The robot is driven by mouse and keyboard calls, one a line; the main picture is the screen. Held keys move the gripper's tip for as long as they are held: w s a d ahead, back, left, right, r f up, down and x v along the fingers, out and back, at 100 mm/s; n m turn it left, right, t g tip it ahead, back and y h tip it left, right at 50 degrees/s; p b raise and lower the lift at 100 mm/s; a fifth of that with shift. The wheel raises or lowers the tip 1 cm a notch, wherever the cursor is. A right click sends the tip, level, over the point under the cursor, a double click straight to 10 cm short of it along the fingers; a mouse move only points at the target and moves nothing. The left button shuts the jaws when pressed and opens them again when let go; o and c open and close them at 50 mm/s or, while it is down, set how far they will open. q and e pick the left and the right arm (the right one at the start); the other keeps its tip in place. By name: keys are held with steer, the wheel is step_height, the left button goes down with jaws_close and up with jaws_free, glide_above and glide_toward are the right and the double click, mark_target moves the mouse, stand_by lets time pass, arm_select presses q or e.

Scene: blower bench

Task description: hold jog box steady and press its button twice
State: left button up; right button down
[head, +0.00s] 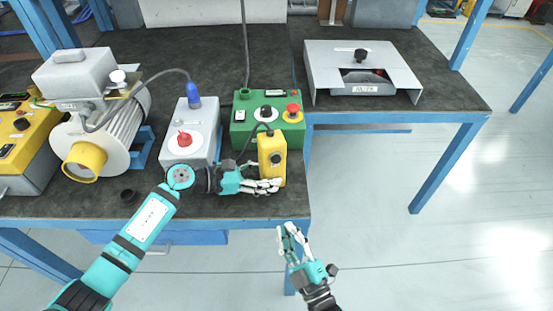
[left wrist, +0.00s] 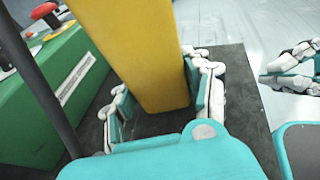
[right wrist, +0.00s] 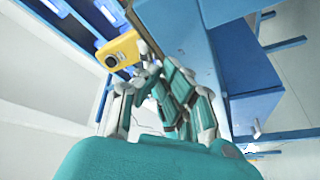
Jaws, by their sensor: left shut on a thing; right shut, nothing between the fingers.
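The yellow jog box (head: 271,151) stands upright near the front edge of the bench, with a dark round button (head: 275,158) on its front face. My left gripper (head: 264,185) is shut around its lower part; in the left wrist view the fingers lie on both sides of the yellow body (left wrist: 145,60). My right gripper (head: 292,232) is shut and empty, below and in front of the bench edge, apart from the box. In the right wrist view the box (right wrist: 118,50) and its button (right wrist: 111,60) show beyond the fingers (right wrist: 155,80).
A green control box (head: 245,128) with a red button stands right behind the jog box. A grey switch box (head: 188,130) with a red knob stands to its left, beside a blower motor (head: 105,125). A grey metal cover (head: 325,58) lies on the right bench. The floor at right is free.

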mark_target(276, 159)
step_height(276, 159, up, 14)
steer(key=s+n+t+y, duration=0.1)
steer(key=s+n+t, duration=0.1)
steer(key=t, duration=0.2)
steer(key=shift+s+a+y, duration=0.15)
steer(key=shift+y, duration=0.15)
steer(key=w+a, duration=0.2)
steer(key=w, duration=0.6)
steer(key=shift+w+a, duration=0.15)
steer(key=shift+w, duration=0.15)
steer(key=shift+w, duration=0.1)
stand_by(0.7)
steer(key=shift+w+a, duration=0.1)
steer(key=shift+w, duration=0.2)
steer(key=shift+w+a, duration=0.1)
steer(key=shift+w, duration=0.3)
stand_by(0.8)
steer(key=shift+s, duration=0.1)
steer(key=shift+s+d, duration=0.25)
steer(key=shift+s, duration=0.45)
